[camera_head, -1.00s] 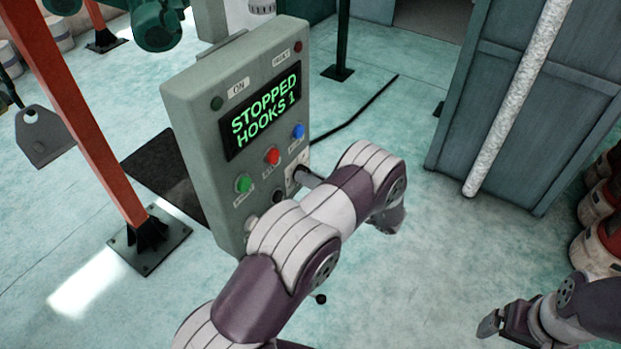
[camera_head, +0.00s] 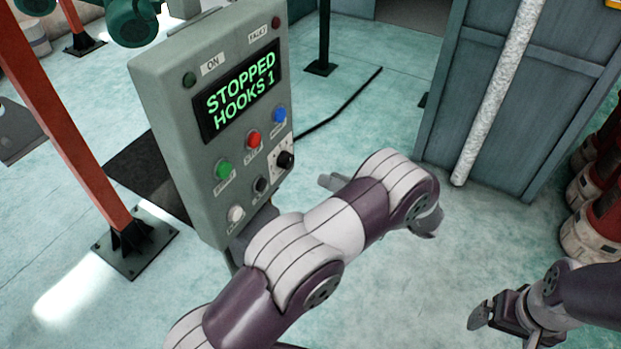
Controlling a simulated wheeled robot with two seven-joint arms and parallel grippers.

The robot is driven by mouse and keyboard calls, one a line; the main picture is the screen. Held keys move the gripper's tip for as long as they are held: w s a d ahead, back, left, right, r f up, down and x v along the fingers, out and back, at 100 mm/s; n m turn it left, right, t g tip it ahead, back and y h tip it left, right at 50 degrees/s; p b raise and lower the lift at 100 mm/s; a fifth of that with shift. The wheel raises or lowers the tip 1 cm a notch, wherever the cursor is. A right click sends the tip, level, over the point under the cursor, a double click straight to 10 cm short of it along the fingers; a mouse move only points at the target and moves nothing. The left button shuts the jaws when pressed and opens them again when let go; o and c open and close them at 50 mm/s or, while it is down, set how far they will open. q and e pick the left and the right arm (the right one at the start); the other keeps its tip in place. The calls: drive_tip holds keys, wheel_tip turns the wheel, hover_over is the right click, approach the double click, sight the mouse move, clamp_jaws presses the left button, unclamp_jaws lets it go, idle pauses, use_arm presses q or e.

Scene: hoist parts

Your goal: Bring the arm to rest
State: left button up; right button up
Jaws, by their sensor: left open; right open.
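My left arm (camera_head: 300,255) comes in from the bottom and bends to the right in front of the control box. My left gripper (camera_head: 378,202) is open and empty, with one finger showing on each side of the wrist; the wrist hides the rest. It is apart from the box, to the right of the buttons and knob. My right gripper (camera_head: 498,312) is open and empty, low at the right over the floor. The grey control box (camera_head: 165,100) reads "STOPPED HOOKS 1" on its display (camera_head: 240,90) in green letters.
The box has green (camera_head: 224,170), red (camera_head: 254,139) and blue (camera_head: 280,115) buttons and a black knob (camera_head: 285,160). An orange post (camera_head: 70,125) stands at the left. A grey cabinet (camera_head: 530,90) and red-and-white containers (camera_head: 590,220) are at the right. Open floor lies between.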

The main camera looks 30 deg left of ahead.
use_arm(q)
drive_tip(key=shift+s+d, duration=0.1)
drive_tip(key=shift+d, duration=1)
